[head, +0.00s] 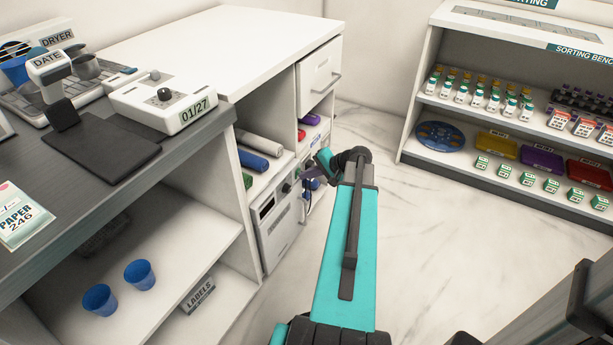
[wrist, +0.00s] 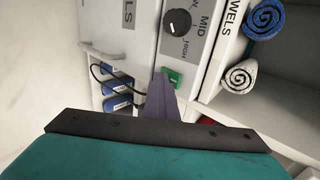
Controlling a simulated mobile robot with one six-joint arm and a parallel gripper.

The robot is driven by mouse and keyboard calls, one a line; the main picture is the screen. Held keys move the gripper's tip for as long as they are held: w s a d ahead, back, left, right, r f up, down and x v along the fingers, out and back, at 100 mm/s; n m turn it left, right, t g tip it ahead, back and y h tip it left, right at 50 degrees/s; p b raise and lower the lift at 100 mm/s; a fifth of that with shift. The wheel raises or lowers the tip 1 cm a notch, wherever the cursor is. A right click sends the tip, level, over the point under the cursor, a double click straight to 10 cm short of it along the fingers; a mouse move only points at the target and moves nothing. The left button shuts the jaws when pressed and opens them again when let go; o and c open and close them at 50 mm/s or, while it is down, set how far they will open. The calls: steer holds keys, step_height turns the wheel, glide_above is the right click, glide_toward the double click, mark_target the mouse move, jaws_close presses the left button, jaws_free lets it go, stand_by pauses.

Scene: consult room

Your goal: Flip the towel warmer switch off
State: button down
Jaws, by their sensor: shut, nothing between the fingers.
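The towel warmer (head: 277,236) is a pale unit low in the open cabinet, below the rolled towels. In the wrist view its grey panel (wrist: 206,42) appears turned, with a black dial (wrist: 177,22) marked MID and HIGH. A small green switch (wrist: 173,77) sits by the dial. My gripper (wrist: 163,76) is shut and empty, its tips at the switch's edge and partly covering it. I cannot tell whether they touch it.
Rolled towels, blue (wrist: 265,18) and cream (wrist: 240,76), lie on the shelf beside the warmer. Blue labelled items (wrist: 117,84) and a dark cable (wrist: 101,78) are on the other side. A sorting bench (head: 433,125) stands at the right. The marble floor (head: 445,245) between is clear.

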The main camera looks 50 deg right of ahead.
steer(key=shift+w+a+r+p, duration=0.1)
steer(key=shift+w+r+p, duration=0.15)
steer(key=shift+r, duration=0.55)
steer(key=shift+s, duration=0.2)
steer(key=s+f+p+v, duration=0.1)
steer(key=p+v, duration=0.1)
steer(key=v, duration=1.1)
steer(key=shift+s+f+p, duration=0.2)
steer(key=shift+p, duration=0.15)
